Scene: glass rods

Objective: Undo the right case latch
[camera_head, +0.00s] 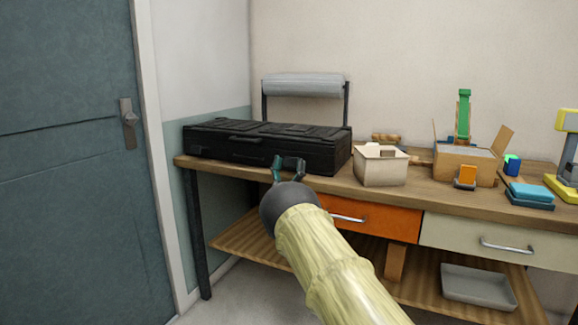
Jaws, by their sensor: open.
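A black hard case (268,136) lies flat and closed on the left end of the wooden workbench, its long front side facing me. Its handle shows along the front upper edge. My gripper (288,164) is at the right part of the case's front side, with its two fingers apart and nothing seen between them. I cannot tell whether a finger touches the case. The right latch is not clearly seen; the gripper covers part of the front there. A dark shape low on the left of the front may be the other latch, too dark to tell.
Right of the case on the workbench (410,190) stand a cream box (380,167), an open cardboard box (465,165) and blue sponge-like blocks (531,194). A grey roll (303,85) stands behind the case. Below are an orange drawer (380,220) and a grey tray (477,286).

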